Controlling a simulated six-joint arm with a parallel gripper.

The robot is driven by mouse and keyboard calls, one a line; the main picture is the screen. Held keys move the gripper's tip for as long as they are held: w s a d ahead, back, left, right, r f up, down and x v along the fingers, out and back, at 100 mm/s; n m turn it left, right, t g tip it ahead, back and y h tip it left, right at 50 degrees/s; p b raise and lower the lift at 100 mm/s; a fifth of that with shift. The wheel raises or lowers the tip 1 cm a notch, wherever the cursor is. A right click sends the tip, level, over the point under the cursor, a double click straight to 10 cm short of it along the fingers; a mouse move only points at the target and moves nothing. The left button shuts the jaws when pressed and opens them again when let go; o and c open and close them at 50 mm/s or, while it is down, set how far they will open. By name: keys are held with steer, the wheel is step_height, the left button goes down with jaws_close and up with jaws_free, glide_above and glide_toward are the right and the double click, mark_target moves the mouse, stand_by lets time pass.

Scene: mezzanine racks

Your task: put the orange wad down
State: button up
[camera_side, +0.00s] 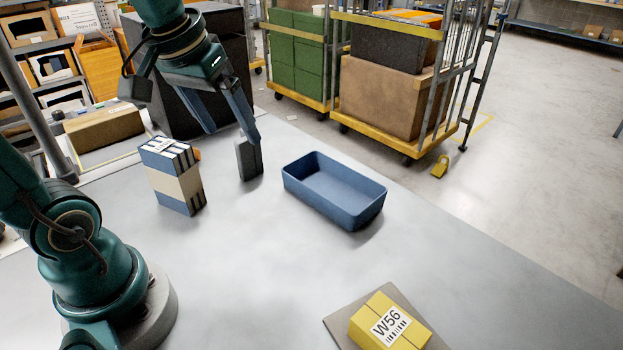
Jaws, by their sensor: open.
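A small bit of orange, which looks like the orange wad (197,154), shows at the right edge of a banded blue-and-white bundle (174,180). The bundle hides most of it, so I cannot tell its full shape or whether it touches the table. My gripper (230,156) is open and low over the grey table, just right of the bundle. One dark fingertip shows clearly, close to the tabletop; the other is not clear. The blue tray (312,197) stands right of my gripper, and its visible inside is empty.
A large dark box (228,60) stands behind my gripper. Loaded roll cages (390,85) stand beyond the table edge. The table's middle front is clear.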

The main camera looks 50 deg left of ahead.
steer(key=s+d+f+m+t+h, duration=0.1)
steer(key=s+d+f+m, duration=0.2)
steer(key=s+d, duration=0.4)
steer(key=shift+f+m+t, duration=0.15)
steer(key=shift+m+t, duration=0.15)
steer(key=shift+m, duration=0.4)
steer(key=shift+d, duration=0.1)
